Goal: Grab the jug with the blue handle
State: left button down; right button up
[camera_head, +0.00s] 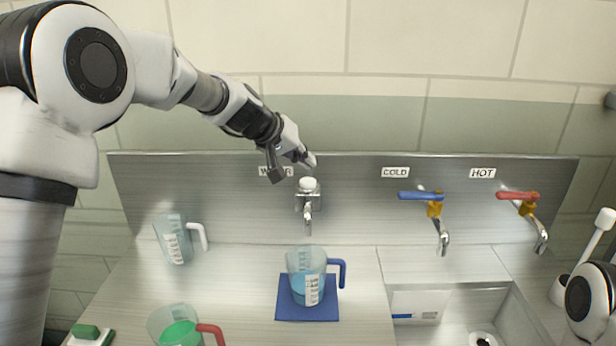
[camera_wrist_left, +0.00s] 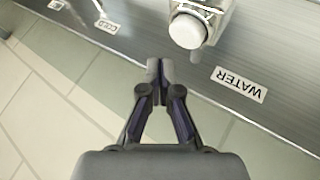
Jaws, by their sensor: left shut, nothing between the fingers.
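The jug with the blue handle (camera_head: 306,276) stands upright on a blue mat (camera_head: 291,311), below the water tap. It is clear, holds blue liquid, and its handle points right. My left gripper (camera_head: 311,161) is shut and empty, above and behind the jug, close to the white knob (camera_head: 308,184) of the water tap. In the left wrist view the shut fingertips (camera_wrist_left: 160,66) are beside the WATER label and near the white knob (camera_wrist_left: 188,29); I cannot tell if they touch it. The jug is not in the wrist view. My right gripper is not seen.
A clear jug with a white handle (camera_head: 175,240) stands at the back left. A jug with green liquid and a red handle (camera_head: 179,328) is at the front left. Blue cold (camera_head: 420,196) and red hot (camera_head: 517,196) taps hang over the sink (camera_head: 508,318) at right.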

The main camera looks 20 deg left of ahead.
aim_at(306, 264)
jog(key=k+l, duration=0.2)
jog(key=k, duration=0.3)
jog(key=k+l, duration=0.25)
jog(key=k, duration=0.2)
